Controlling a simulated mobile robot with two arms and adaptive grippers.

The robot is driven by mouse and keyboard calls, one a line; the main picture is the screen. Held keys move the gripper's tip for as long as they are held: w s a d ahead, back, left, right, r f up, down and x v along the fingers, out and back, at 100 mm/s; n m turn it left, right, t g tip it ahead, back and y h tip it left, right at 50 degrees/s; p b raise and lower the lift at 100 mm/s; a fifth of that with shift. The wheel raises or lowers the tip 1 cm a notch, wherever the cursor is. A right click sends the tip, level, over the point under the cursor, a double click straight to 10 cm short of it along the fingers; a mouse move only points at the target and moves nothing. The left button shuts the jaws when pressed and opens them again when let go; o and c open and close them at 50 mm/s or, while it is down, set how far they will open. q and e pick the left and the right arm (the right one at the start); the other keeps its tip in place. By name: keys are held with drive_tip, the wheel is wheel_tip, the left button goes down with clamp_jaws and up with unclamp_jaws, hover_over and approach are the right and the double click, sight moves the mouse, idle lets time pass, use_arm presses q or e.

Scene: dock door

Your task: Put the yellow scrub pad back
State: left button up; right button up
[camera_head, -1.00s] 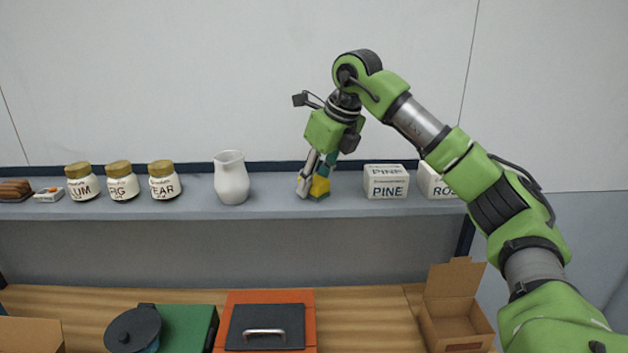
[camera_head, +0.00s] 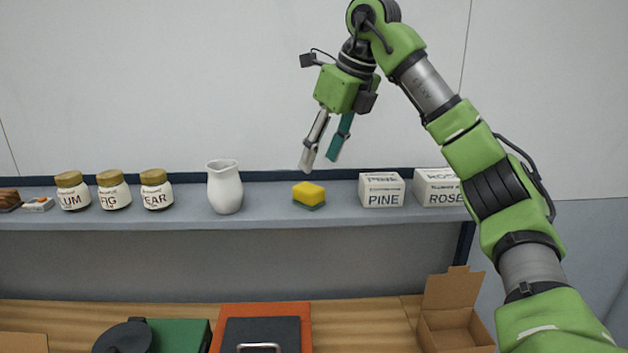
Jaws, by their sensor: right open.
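The yellow scrub pad (camera_head: 309,193) has a green underside and lies flat on the grey shelf (camera_head: 270,212), between the white pitcher and the box marked PINE. My right gripper (camera_head: 320,164) is open and empty, above the pad and apart from it. Its two fingers point down, with a clear gap between them. My left gripper is not in view.
The white pitcher (camera_head: 225,187) stands left of the pad, and the PINE box (camera_head: 381,190) and ROSE box (camera_head: 438,188) stand right. Several labelled jars (camera_head: 113,190) stand farther left. Below, an open cardboard box (camera_head: 453,326) sits on the wooden bench (camera_head: 367,318).

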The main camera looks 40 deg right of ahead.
drive_tip(key=v, duration=0.2)
drive_tip(key=shift+s+r, duration=0.15)
drive_tip(key=shift+r, duration=0.1)
idle(0.5)
